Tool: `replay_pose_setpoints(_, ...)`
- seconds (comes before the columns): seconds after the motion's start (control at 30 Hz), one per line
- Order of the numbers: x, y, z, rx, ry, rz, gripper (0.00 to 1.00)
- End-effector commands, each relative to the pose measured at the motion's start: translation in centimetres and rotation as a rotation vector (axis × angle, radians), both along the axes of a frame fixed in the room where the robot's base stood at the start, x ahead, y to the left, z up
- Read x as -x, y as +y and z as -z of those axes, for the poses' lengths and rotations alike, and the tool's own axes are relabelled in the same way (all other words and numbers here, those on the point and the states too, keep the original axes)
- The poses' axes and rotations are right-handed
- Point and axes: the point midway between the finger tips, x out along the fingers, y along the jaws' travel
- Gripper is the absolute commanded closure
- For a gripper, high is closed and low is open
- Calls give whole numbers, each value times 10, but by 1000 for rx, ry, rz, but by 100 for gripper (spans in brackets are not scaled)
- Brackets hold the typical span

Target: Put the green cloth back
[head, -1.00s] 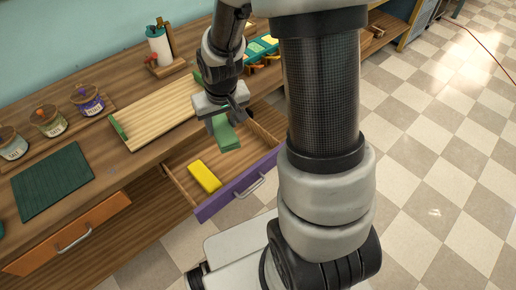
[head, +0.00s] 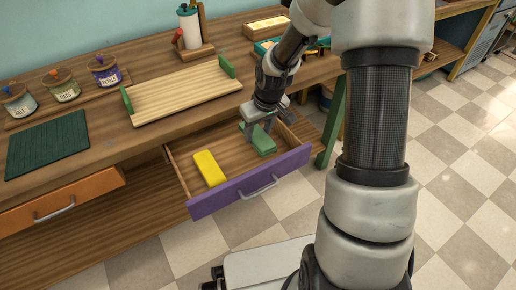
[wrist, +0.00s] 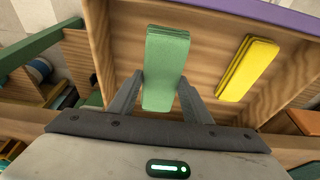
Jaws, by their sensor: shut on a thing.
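The green cloth (head: 262,141) is a folded block low inside the open drawer with the purple front (head: 250,181), at its right side. It also shows in the wrist view (wrist: 166,62). My gripper (head: 260,126) reaches down into the drawer and is shut on the near end of the cloth, one finger on each side in the wrist view (wrist: 162,97). I cannot tell whether the cloth touches the drawer floor. A yellow cloth (head: 209,169) lies in the drawer to the left, apart from the green one; the wrist view shows it at the right (wrist: 249,68).
A slatted wooden tray with green ends (head: 185,92) stands on the counter behind the drawer. Several lidded jars (head: 62,86) and a dark green mat (head: 48,149) are to the left. An orange drawer (head: 62,203) is shut. Bare drawer floor lies between the cloths.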

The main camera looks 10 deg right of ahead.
Motion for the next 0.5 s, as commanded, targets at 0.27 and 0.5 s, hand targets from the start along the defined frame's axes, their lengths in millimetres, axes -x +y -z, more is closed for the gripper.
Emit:
replay_pose_setpoints(0.27,0,0,28,1,1,-1,76)
replay_pose_setpoints(0.5,0,0,52,0,0,0,76)
